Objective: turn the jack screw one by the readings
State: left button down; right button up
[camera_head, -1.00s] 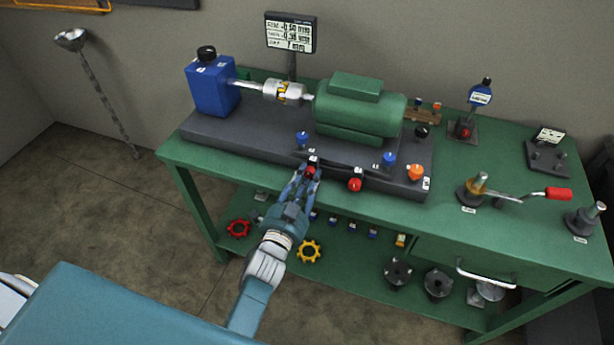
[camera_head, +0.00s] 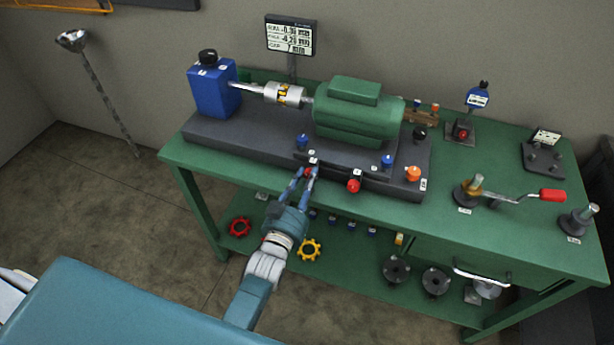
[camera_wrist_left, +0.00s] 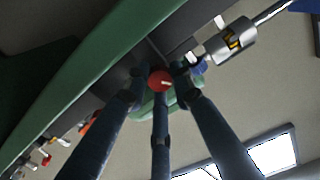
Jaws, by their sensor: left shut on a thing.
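The red knob of a jack screw (camera_head: 307,172) sits at the front edge of the dark base plate (camera_head: 240,148), by a small white label. My left gripper (camera_head: 309,174) reaches it from the front and is shut on it. In the left wrist view the red knob (camera_wrist_left: 160,79) shows between the fingertips, with a pale mark on its face. The readout screen (camera_head: 290,37) stands behind the bench with three lines of readings; the upper two look negative, in mm, and the digits are blurred. A second red knob (camera_head: 353,186) is farther right. My right gripper is not in view.
The green motor (camera_head: 360,118) and blue pump unit (camera_head: 214,88) stand on the plate, joined through a silver coupling (camera_head: 284,94). Blue knobs (camera_head: 302,141) and an orange knob (camera_head: 413,173) are nearby. A red-handled crank (camera_head: 552,195) lies to the right. Handwheels lie on the lower shelf.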

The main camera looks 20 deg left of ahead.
pick_arm(q)
jog(key=n, duration=0.4)
jog(key=shift+p, duration=0.4)
jog(key=shift+n, duration=2.1)
jog(key=c, duration=1.8)
grip_release()
jog(key=shift+c, duration=0.2)
jog(key=o, duration=0.4)
jog(key=shift+w+d, duration=0.1)
jog(key=shift+f, duration=0.1)
jog(key=s, duration=1.2)
jog(key=shift+a, duration=0.2)
